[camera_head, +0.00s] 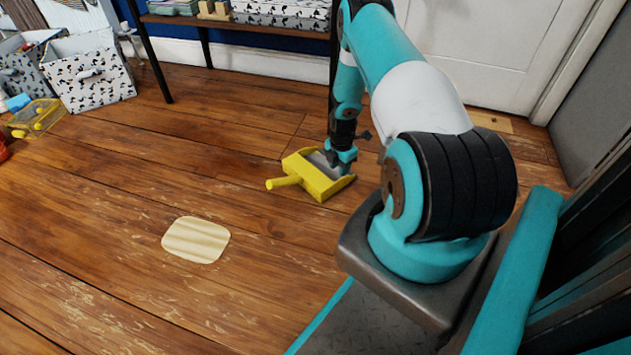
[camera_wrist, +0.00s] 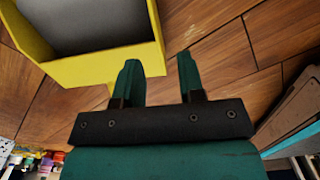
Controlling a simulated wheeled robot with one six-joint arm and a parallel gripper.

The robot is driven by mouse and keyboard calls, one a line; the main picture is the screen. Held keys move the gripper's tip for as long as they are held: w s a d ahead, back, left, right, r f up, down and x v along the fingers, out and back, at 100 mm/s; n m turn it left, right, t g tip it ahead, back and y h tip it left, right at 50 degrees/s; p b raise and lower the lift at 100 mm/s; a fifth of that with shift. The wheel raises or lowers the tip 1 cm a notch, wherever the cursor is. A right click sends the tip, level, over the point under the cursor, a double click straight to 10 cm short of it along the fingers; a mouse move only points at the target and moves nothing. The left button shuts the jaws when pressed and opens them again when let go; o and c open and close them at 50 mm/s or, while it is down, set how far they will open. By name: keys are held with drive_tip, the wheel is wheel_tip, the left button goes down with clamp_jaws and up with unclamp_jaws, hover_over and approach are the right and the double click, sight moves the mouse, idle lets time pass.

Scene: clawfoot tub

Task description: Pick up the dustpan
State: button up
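The yellow dustpan (camera_head: 316,186) with a grey inner surface lies on the wooden floor, its short handle (camera_head: 284,182) pointing left. In the head view my gripper (camera_head: 338,162) points down at the dustpan's far right side and overlaps it. In the wrist view the dustpan (camera_wrist: 88,70) fills the upper left, with its grey inside and yellow walls showing. My gripper (camera_wrist: 158,75) has its two fingers apart. The left finger overlaps the yellow wall, and a dustpan corner appears between the fingers. I cannot tell whether they touch.
A pale wooden board (camera_head: 196,240) lies on the floor at lower left. A dark-legged shelf (camera_head: 235,25) and a white door (camera_head: 480,50) are behind. The floor left of the dustpan is clear.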

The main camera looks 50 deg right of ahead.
sight(336, 182)
wheel_tip(336, 182, down, 5)
drive_tip(key=shift+r+b, duration=0.2)
drive_tip(key=shift+b, duration=0.8)
drive_tip(key=f+b, duration=0.4)
drive_tip(key=f, duration=0.1)
drive_tip(key=shift+w+a+f+b, duration=0.1)
drive_tip(key=shift+w+a+b, duration=0.15)
drive_tip(key=shift+b, duration=0.1)
clamp_jaws()
